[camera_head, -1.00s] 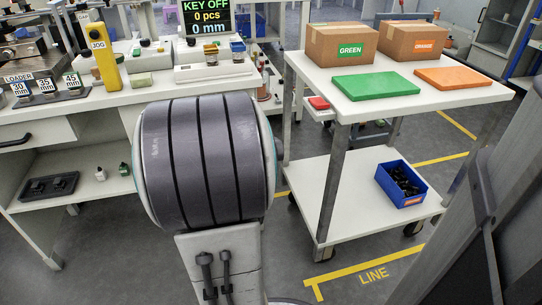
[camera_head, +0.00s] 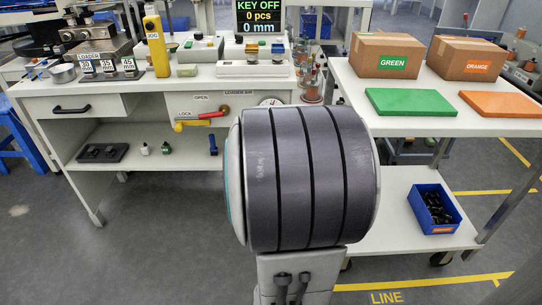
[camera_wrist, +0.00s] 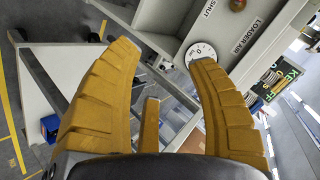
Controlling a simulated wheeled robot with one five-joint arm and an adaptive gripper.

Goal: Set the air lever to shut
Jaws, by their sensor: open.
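The loader air panel (camera_head: 215,103) is on the front of the left workbench, with OPEN and LOCK labels visible. A red lever handle (camera_head: 211,115) points left from a brass pivot (camera_head: 225,108), below OPEN. A yellow handle (camera_head: 190,125) sits just below it, near LOCK. In the wrist view, the panel shows SHUT and LOADER AIR lettering, with a brass knob (camera_wrist: 238,5) at the top edge. The lever handle is cut off there. My gripper (camera_wrist: 163,56) is open and empty, with its fingers apart and clear of the panel. My arm hides it in the head view.
A round gauge (camera_wrist: 200,52) lies beyond the fingers. A white trolley (camera_head: 400,225) stands at right with green and orange boxes and a blue bin (camera_head: 433,210). A drawer handle (camera_head: 72,110) projects from the bench. Floor at front left is clear.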

